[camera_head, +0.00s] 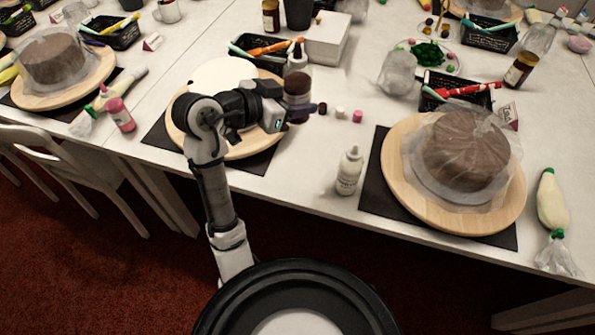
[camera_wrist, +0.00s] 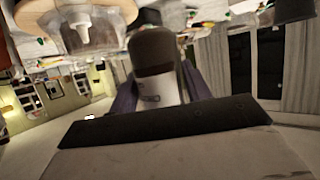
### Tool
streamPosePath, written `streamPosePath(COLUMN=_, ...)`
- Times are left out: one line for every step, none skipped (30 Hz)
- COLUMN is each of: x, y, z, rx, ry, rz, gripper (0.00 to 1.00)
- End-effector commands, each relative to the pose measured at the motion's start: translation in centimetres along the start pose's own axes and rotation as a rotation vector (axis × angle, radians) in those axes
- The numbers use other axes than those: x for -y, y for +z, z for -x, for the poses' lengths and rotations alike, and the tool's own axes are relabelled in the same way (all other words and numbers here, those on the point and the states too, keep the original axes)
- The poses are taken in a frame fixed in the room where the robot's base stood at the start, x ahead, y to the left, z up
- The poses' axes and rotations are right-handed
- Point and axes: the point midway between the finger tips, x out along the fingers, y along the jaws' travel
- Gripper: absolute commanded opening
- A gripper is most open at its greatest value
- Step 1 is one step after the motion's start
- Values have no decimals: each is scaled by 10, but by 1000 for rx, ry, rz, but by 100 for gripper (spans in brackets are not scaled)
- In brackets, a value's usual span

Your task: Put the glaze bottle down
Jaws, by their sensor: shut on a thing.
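The bottle looks about upright in the head view. In the wrist view the bottle (camera_wrist: 165,85) shows a brown end and a pale band between two dark purple fingers (camera_wrist: 160,90). My gripper hides its lower part, and I cannot tell whether its base touches anything.
A white squeeze bottle (camera_head: 348,171) stands near the front edge. Right of it, a wrapped brown cake (camera_head: 466,148) sits on another turntable (camera_head: 400,195). Small pink and white pieces (camera_head: 357,116) lie right of my gripper. A white box (camera_head: 316,38) stands behind. Bare table shows between the turntables.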

Motion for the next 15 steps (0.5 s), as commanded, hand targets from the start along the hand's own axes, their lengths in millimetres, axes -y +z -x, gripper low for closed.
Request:
streamPosePath(x=0, y=3, z=-1, rx=-1, ry=-3, rz=4, gripper=37)
streamPosePath(x=0, y=6, z=-2, rx=-1, ry=-4, rz=5, gripper=37)
streamPosePath(x=0, y=11, z=-4, rx=-1, ry=-4, rz=7, gripper=37)
streamPosePath(x=0, y=16, z=-6, rx=-1, ry=-4, rz=9, gripper=37)
streamPosePath(x=0, y=21, z=-8, rx=-1, ry=-4, rz=10, gripper=37)
streamPosePath(x=-1, y=30, z=-11, rx=-2, ry=-4, rz=11, gripper=37)
streamPosePath(x=0, y=36, z=-14, rx=-2, ry=-4, rz=13, gripper=37)
streamPosePath(x=0, y=43, z=-17, rx=-1, ry=-3, rz=13, gripper=37)
streamPosePath(x=-1, y=52, z=-21, rx=-1, ry=-3, rz=13, gripper=37)
streamPosePath(x=-1, y=59, z=-23, rx=-1, ry=-3, rz=12, gripper=37)
streamPosePath(x=-1, y=66, z=-26, rx=-1, ry=-3, rz=13, gripper=37)
streamPosePath(x=-1, y=76, z=-31, rx=-1, ry=-3, rz=13, gripper=37)
streamPosePath(x=-1, y=83, z=-33, rx=-2, ry=-3, rz=12, gripper=37)
streamPosePath(x=-1, y=90, z=-36, rx=-2, ry=-4, rz=13, gripper=37)
streamPosePath(x=-1, y=100, z=-40, rx=-1, ry=-2, rz=13, gripper=37)
